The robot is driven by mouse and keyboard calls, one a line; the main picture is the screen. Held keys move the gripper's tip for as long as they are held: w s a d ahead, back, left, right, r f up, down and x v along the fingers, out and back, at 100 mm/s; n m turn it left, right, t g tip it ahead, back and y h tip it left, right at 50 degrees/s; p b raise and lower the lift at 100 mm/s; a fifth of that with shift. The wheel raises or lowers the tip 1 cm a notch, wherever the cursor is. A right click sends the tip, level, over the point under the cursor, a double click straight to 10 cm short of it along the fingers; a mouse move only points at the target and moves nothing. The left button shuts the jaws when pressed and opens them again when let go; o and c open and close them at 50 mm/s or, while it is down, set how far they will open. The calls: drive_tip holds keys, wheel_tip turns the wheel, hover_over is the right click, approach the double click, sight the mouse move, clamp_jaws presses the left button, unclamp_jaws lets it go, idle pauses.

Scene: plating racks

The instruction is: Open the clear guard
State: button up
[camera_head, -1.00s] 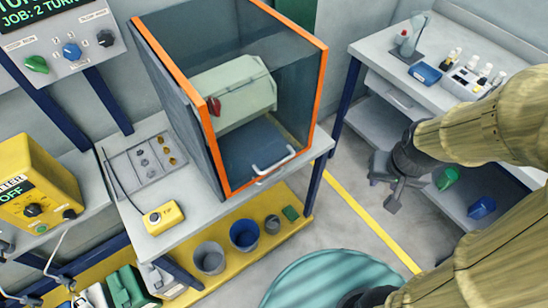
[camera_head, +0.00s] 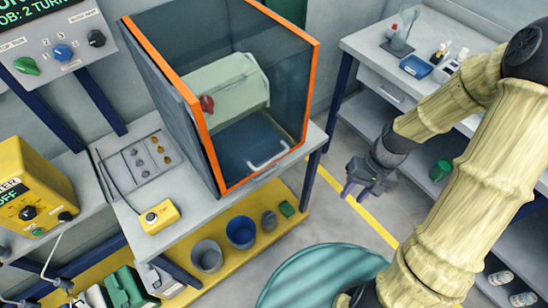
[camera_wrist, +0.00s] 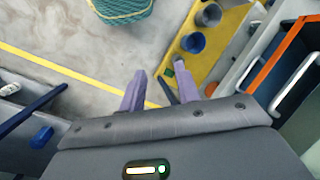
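The clear guard (camera_head: 285,100) is a see-through front panel with an orange frame on a box on the grey bench. It looks closed, with a white bar handle (camera_head: 268,155) near its bottom edge. A pale green machine with a red knob (camera_head: 207,103) shows behind it. In the wrist view, the guard's orange edge (camera_wrist: 275,57) and the white handle (camera_wrist: 295,82) are at the right. My gripper (camera_head: 350,192) hangs over the floor, right of the guard and apart from it. Its purple fingers (camera_wrist: 160,70) are spread and empty.
A yellow box (camera_head: 159,216) and a grey parts tray (camera_head: 150,160) lie on the bench left of the guard. Grey and blue bins (camera_head: 241,232) stand on the yellow lower shelf. A second bench (camera_head: 375,65) stands at right.

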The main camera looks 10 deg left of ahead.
sight(274, 158)
drive_tip(key=w+a+f+g+y, duration=0.2)
drive_tip(key=a+f+y, duration=0.2)
drive_tip(key=a+y, duration=0.25)
drive_tip(key=w+r+m+t+y, duration=0.1)
drive_tip(key=w+r+t+y, duration=0.2)
drive_tip(key=w+y, duration=0.3)
drive_tip(key=shift+w+d+r+y, duration=0.25)
drive_tip(key=shift+d+r+y, duration=0.1)
drive_tip(key=shift+r+y, duration=0.45)
drive_tip(key=shift+r, duration=0.1)
drive_tip(key=a+p, duration=0.1)
drive_tip(key=a, duration=0.4)
drive_tip(key=s+a+f+p, duration=0.1)
drive_tip(key=a+p, duration=0.1)
drive_tip(key=a, duration=0.4)
drive_tip(key=a+f+p, duration=0.1)
drive_tip(key=a+p, duration=0.1)
drive_tip(key=a, duration=0.4)
drive_tip(key=shift+s+a+f, duration=0.1)
drive_tip(key=shift+s+f, duration=0.15)
clamp_jaws()
